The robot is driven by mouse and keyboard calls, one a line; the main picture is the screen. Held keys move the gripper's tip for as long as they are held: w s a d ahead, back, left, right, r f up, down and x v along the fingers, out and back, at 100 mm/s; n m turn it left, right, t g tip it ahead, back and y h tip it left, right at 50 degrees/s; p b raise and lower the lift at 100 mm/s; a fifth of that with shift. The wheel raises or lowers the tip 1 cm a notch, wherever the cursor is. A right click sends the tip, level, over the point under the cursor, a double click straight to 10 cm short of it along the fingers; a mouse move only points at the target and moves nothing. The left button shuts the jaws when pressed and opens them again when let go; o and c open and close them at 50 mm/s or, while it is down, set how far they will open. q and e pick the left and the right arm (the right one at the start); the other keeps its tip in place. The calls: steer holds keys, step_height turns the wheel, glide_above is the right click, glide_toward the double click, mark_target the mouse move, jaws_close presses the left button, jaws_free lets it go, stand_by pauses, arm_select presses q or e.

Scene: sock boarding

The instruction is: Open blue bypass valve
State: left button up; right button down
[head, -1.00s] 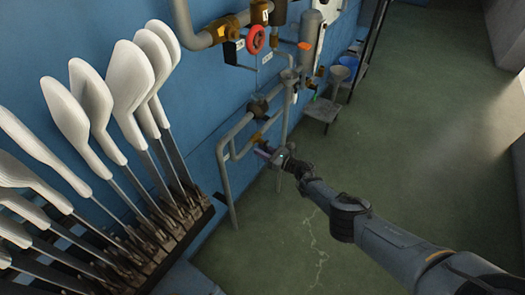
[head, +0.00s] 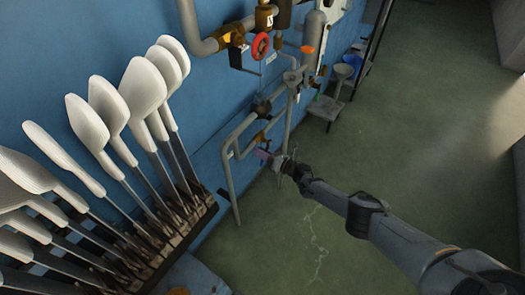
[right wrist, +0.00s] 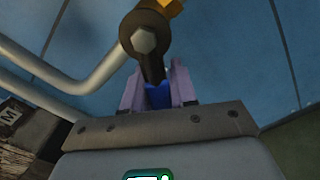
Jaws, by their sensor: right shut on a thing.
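The blue valve handle (right wrist: 157,96) shows in the right wrist view, between the two pale purple fingers of my right gripper (right wrist: 154,88). The gripper is shut on it. In the head view my right gripper (head: 266,157) is at the low pipe loop by the blue wall; the handle is too small to make out there. My left gripper is not in view.
A rack (head: 190,225) of several white sock forms stands at the left. Grey pipework (head: 232,165) runs along the blue wall, with a red ring handle (head: 261,45) higher up. A small stool (head: 327,107) stands beyond. The green floor at right is clear.

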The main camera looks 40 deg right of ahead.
steer(key=shift+a+m, duration=0.1)
steer(key=shift+m, duration=0.2)
steer(key=c, duration=1)
jaws_free()
steer(key=shift+p+v, duration=2.85)
steer(key=shift+v, duration=2.6)
